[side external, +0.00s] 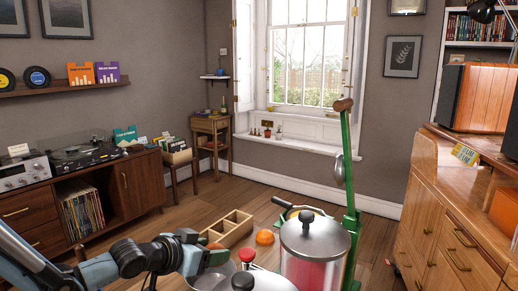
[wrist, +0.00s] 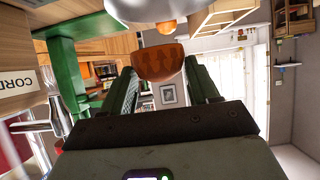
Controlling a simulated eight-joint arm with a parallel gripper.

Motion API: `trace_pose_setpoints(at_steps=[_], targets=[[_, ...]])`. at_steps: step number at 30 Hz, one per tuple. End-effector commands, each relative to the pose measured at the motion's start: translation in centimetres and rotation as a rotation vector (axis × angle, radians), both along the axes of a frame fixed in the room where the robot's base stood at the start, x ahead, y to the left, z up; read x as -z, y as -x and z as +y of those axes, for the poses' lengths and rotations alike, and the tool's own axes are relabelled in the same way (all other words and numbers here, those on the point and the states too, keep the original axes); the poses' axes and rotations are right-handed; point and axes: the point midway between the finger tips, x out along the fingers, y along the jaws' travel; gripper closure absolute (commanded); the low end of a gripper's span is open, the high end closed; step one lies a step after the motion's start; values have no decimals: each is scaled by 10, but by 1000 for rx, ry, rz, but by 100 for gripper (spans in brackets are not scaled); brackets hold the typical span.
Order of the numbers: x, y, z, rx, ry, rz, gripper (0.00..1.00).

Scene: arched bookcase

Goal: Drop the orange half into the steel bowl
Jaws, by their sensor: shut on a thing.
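My gripper (side external: 207,247) is shut on the orange half (wrist: 160,62), a rounded orange-brown piece. It sits between both fingertips in the wrist view (wrist: 160,80), and a sliver of the orange half shows between the fingers in the side view (side external: 215,246). The steel bowl (side external: 207,281) stands low in the side view, below my gripper and partly hidden by it. A shiny steel rounded thing, seemingly the bowl (wrist: 145,10), is cut off at the top of the wrist view, beyond the held piece.
A second orange piece (side external: 265,237) lies beside a wooden compartment tray (side external: 232,228). A lidded steel pot with a red body (side external: 308,240) and a green lever press (side external: 349,190) stand to the right. Red- and black-knobbed lids (side external: 262,280) are in front.

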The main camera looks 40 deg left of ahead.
Motion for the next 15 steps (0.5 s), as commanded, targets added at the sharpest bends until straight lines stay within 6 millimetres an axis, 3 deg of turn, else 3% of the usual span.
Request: trace_pose_setpoints(at_steps=[2,3,8,15], targets=[[0,0,0,0,0,0,71],[0,0,0,0,0,0,35],[0,0,0,0,0,0,11],[0,0,0,0,0,0,10]])
